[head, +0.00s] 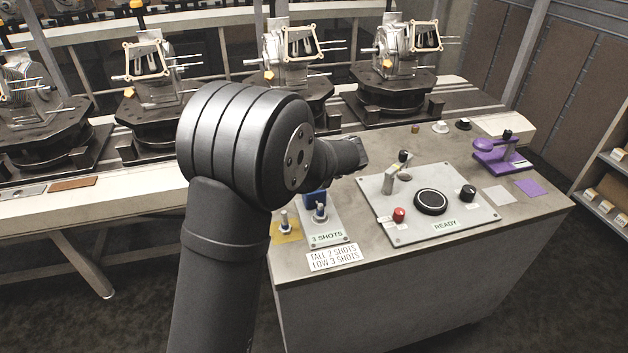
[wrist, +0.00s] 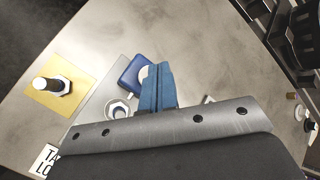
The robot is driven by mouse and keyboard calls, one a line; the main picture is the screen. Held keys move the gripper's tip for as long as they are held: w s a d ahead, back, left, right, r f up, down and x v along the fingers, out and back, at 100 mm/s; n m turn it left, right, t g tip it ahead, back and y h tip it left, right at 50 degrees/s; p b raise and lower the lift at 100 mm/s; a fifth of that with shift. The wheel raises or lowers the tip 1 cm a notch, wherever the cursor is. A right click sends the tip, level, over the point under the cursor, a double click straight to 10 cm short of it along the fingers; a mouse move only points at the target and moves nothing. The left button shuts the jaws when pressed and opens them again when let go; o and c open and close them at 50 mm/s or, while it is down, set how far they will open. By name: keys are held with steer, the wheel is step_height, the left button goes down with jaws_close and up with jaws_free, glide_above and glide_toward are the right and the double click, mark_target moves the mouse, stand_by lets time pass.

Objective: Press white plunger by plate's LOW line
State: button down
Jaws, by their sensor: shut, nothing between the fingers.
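A white round plunger top (wrist: 143,72) shows in the wrist view on a blue housing (wrist: 131,76). My gripper (wrist: 157,68) has blue fingers, closed together with nothing between them, and they cover the right part of the plunger. I cannot tell whether they touch it. In the head view the blue housing (head: 312,197) is partly hidden behind my arm, and the white top and my fingertips do not show clearly. The white text plate (head: 333,257) reads "TALL 2 SHOTS, LOW 3 SHOTS".
A metal toggle (head: 321,213) stands on the "3 SHOTS" plate, and another (head: 285,222) on a yellow pad. To the right is a "READY" panel (head: 455,213) with a red button (head: 399,215) and black knobs. A purple lever device (head: 497,152) stands farther right. Conveyor fixtures are behind.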

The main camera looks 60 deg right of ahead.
steer(key=shift+r, duration=2.5)
step_height(320, 180, up, 4)
steer(key=shift+f, duration=0.15)
